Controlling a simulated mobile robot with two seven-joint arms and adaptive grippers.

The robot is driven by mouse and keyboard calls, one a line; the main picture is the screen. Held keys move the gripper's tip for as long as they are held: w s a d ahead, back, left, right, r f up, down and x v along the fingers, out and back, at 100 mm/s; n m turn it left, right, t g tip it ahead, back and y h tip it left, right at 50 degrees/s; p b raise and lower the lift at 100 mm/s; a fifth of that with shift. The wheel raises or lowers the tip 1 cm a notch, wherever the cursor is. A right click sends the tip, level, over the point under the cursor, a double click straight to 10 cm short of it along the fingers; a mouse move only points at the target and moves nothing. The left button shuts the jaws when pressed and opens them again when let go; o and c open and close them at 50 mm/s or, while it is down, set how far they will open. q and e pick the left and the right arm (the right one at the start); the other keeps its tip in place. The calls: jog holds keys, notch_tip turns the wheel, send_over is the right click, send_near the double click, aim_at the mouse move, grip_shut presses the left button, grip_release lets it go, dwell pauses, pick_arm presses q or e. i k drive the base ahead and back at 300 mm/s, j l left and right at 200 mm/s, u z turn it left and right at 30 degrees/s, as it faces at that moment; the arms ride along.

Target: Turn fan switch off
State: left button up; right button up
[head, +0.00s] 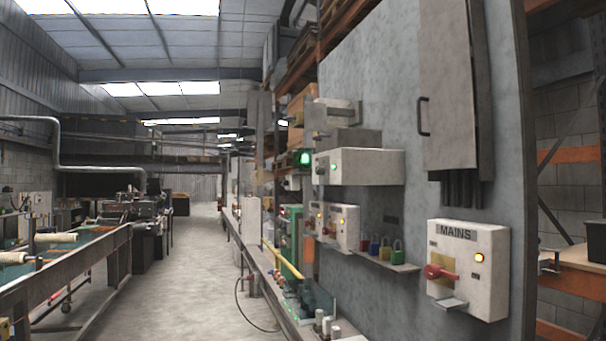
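No switch that I can read as the fan switch shows. On the grey panel, two small white switch boxes hang side by side, the nearer one (344,226) and the farther one (315,217). Each has a lit amber lamp and a small red part; any labels are too small to read. A larger white box (487,290) at the right is marked MAINS. It has a red handle (440,272) on a yellow plate and a lit amber lamp. Neither of my grippers is in view.
A shelf (385,262) with several coloured padlocks lies between the small boxes and the mains box. A white box (364,167) with a green lamp hangs above. Low bottles and fittings (318,300) stand at the panel's foot. The concrete aisle (190,262) is clear at left.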

aim_at(319, 170)
jog(key=i+j, duration=0.35)
jog(key=i+j+z, duration=0.1)
jog(key=i+j, duration=0.2)
jog(key=j, duration=0.2)
